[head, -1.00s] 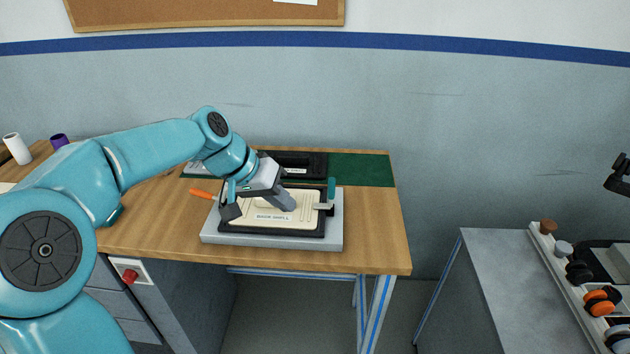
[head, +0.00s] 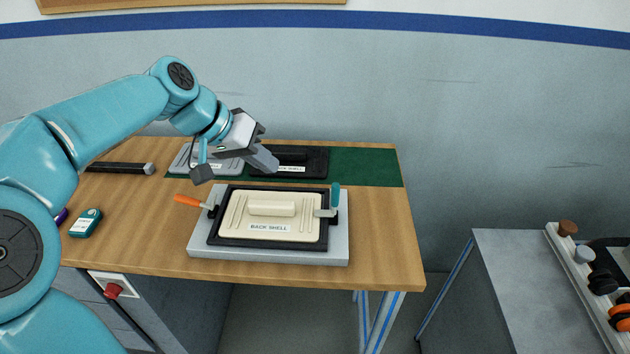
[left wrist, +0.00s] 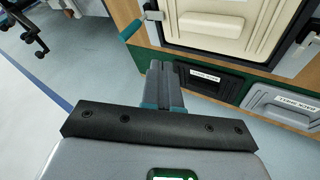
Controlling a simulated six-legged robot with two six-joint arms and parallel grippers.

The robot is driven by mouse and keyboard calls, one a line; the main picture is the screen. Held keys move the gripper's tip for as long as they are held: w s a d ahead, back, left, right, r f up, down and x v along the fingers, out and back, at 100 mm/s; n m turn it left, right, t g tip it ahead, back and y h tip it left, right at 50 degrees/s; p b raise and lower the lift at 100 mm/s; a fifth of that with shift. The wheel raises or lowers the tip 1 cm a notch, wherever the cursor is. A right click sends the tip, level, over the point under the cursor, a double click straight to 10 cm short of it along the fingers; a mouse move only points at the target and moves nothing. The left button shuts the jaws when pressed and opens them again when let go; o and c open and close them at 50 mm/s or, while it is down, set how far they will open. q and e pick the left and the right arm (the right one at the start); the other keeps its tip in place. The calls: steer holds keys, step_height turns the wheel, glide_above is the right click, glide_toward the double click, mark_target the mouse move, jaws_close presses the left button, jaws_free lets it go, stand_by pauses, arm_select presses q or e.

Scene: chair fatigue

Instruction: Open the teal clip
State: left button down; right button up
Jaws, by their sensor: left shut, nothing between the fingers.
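The teal clip (head: 335,196) is at the right edge of the cream back shell (head: 285,230). Its teal handle stands upright, and its grey arm reaches left over the shell's edge. Its handle also shows in the left wrist view (left wrist: 131,30). The orange clip (head: 187,201) is on the shell's left side, its handle slanting out to the left. My left gripper (head: 268,162) is shut and empty, in the air behind the shell and apart from the teal clip. Its closed fingers (left wrist: 163,72) show in the left wrist view. My right gripper is not seen.
The shell lies in a black frame on a grey fixture (head: 268,258). A teal device (head: 86,223) and a black bar (head: 120,168) lie left. Wood right of the fixture is clear.

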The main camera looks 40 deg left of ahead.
arm_select(q)
glide_above(317, 213)
steer(key=s+a, duration=0.2)
steer(key=a, duration=0.2)
steer(key=f, duration=0.8)
steer(key=shift+w+d+f, duration=0.1)
steer(key=shift+w+d, duration=0.1)
steer(key=shift+w, duration=0.05)
steer(key=d, duration=0.1)
steer(key=w+d+p, duration=0.1)
steer(key=d, duration=0.1)
steer(key=shift+w+d+r, duration=0.1)
steer(key=shift+d+r, duration=0.1)
steer(key=shift+d, duration=0.05)
steer(key=shift+w+f, duration=0.1)
steer(key=shift+w, duration=0.05)
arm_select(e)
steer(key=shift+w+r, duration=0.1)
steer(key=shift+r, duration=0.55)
